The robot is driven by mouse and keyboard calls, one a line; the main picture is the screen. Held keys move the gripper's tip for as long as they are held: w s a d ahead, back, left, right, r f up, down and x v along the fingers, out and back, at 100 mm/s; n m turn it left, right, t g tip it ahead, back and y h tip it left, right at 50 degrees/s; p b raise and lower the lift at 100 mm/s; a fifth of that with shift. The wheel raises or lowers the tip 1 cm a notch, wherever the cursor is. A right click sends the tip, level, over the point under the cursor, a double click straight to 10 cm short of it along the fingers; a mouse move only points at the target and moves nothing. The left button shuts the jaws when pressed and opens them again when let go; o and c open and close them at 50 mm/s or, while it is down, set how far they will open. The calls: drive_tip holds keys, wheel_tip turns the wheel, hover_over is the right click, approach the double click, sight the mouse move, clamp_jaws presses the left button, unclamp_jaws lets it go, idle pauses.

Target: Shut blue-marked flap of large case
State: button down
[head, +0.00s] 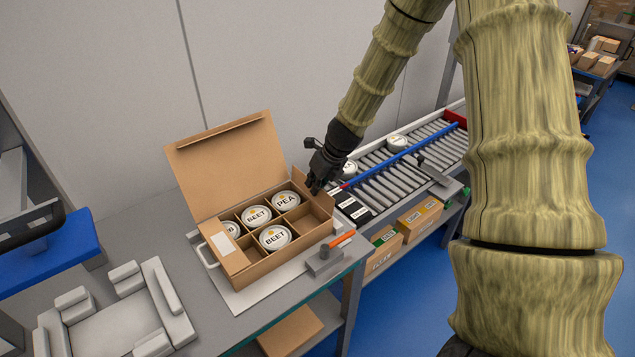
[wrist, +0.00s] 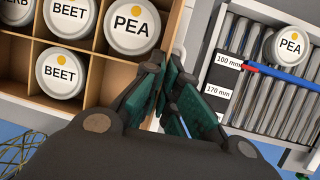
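The large case (head: 262,262) is an open cardboard box on the bench. Its big lid panel (head: 228,165) stands up at the back. A smaller flap (head: 313,184) stands at its right end, beside my gripper. I see no clear blue mark on either. Tubs marked BEET (head: 275,237) and PEA (head: 286,201) sit in its compartments, and some compartments are empty. My gripper (head: 318,188) is above the case's right end. In the wrist view its fingers (wrist: 168,66) are close together beside the case's right wall (wrist: 178,35), with nothing clearly held.
A roller conveyor (head: 395,180) with a blue rail and loose tubs lies just right of the case. An orange-handled tool (head: 341,240) is at the case's front right. A grey tray fixture (head: 115,315) stands front left. Small cartons (head: 418,218) sit under the conveyor.

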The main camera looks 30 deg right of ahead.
drive_tip(key=a+h+b, duration=0.1)
drive_tip(key=h, duration=0.1)
drive_tip(key=a+f+n+h+b, duration=0.1)
drive_tip(key=h+b, duration=0.1)
drive_tip(key=h, duration=0.1)
drive_tip(key=a+t+h+b, duration=0.1)
drive_tip(key=a+h+b, duration=0.1)
drive_tip(key=shift+s+f+n+h, duration=0.15)
drive_tip(key=shift+f+n+h, duration=0.1)
drive_tip(key=shift+n+h, duration=0.15)
drive_tip(key=h+b, duration=0.1)
drive_tip(key=b, duration=0.1)
drive_tip(key=a+f+h+b, duration=0.1)
drive_tip(key=b, duration=0.1)
drive_tip(key=f+n+h+b, duration=0.1)
drive_tip(key=h+b, duration=0.1)
drive_tip(key=shift+s+a+t+b, duration=0.1)
drive_tip(key=shift+a+t+b, duration=0.25)
drive_tip(key=shift+t+b, duration=0.05)
drive_tip(key=h+b, duration=0.2)
drive_tip(key=b, duration=0.1)
drive_tip(key=n+h+b, duration=0.1)
drive_tip(key=b, duration=0.1)
drive_tip(key=shift+a+f+t, duration=0.3)
drive_tip(key=shift+f+t, duration=0.1)
drive_tip(key=shift+h, duration=0.3)
drive_tip(key=c, duration=1.7)
unclamp_jaws()
